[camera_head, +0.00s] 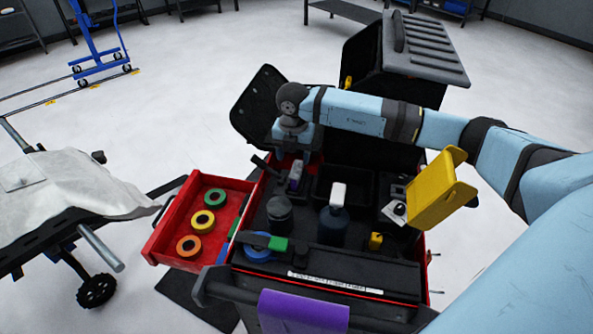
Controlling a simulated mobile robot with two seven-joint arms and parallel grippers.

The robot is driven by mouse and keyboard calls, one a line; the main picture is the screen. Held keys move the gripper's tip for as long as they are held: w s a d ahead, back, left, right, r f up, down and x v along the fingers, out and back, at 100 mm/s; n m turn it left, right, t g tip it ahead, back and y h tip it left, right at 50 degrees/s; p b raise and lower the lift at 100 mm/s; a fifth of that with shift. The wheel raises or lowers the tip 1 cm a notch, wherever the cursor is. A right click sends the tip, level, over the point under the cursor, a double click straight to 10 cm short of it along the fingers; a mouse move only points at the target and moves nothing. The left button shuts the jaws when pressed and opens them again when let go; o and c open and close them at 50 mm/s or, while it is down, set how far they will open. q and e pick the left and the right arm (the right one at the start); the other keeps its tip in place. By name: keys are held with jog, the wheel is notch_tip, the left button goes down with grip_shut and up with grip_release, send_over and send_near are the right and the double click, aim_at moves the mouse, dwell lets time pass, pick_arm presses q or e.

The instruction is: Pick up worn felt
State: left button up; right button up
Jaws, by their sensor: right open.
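My right arm reaches in from the right, and my right gripper (292,158) points down over the back left part of the cart's top tray. The gripper is open. I cannot make out for certain which thing is the worn felt. My left gripper is not in view.
The cart top (345,262) holds a dark jar (280,210), a white-capped bottle (332,222) and a blue tape roll (257,246). A red drawer (172,232) with tape rolls stands open at left.

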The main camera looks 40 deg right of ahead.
aim_at(297, 168)
jog(key=f, duration=0.4)
jog(key=shift+s+d+f, duration=0.3)
jog(key=shift+w+f, duration=0.1)
jog(key=shift+f, duration=0.15)
jog(key=c, duration=1)
jog(key=shift+r, duration=0.1)
jog(key=shift+r, duration=0.65)
jog(key=shift+r+p, duration=1.35)
jog(key=shift+r, duration=9.65)
